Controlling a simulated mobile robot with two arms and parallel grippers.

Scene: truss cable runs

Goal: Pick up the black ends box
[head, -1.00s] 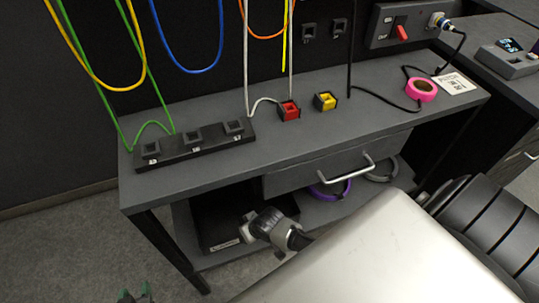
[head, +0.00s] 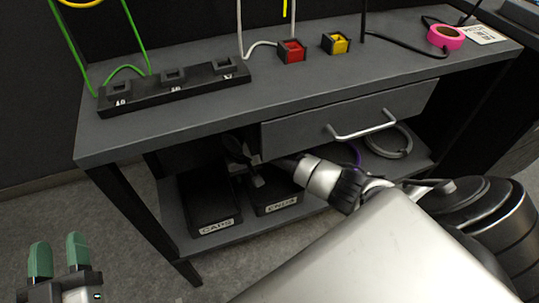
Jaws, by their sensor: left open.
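The black ends box (head: 278,206) stands on the lower shelf under the bench, with a white label reading ENDS on its front. My right arm reaches in under the bench from the right, and its dark gripper (head: 246,160) is above and behind the box's left part. Its fingers blend into the shadow, so I cannot tell whether they are open or touch the box. The arm hides part of the box's back. My left gripper (head: 58,256), with green fingertips, is open and empty at the lower left, away from the bench.
A black caps box (head: 212,218) stands just left of the ends box. The drawer with its handle (head: 363,126) overhangs the shelf. Purple and grey coils (head: 390,142) lie to the right. The bench top (head: 180,112) holds a socket strip and red and yellow blocks.

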